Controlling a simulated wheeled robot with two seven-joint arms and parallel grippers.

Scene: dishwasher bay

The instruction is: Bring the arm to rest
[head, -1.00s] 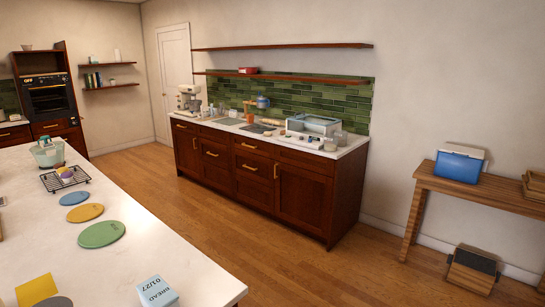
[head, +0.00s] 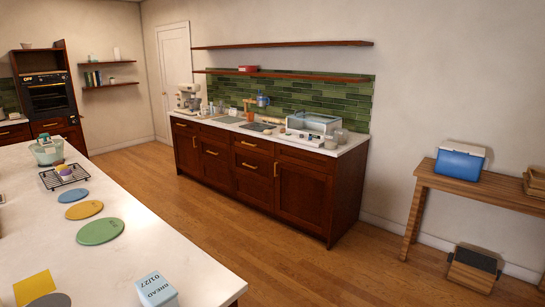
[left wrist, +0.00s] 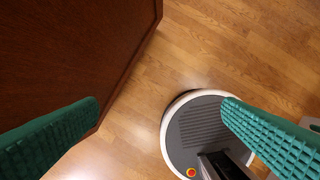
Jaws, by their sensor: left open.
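My left gripper (left wrist: 165,130) shows in the left wrist view as two green ribbed fingers, wide apart with nothing between them. It points down over the wooden floor (left wrist: 130,120), beside a dark red-brown cabinet panel (left wrist: 65,50). My own round base shows below, partly behind the right finger. In the head view neither arm nor gripper is visible.
Wooden cabinets (head: 235,180) stand across open floor. A bench (head: 470,184) with a blue cooler (head: 460,161) is at right.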

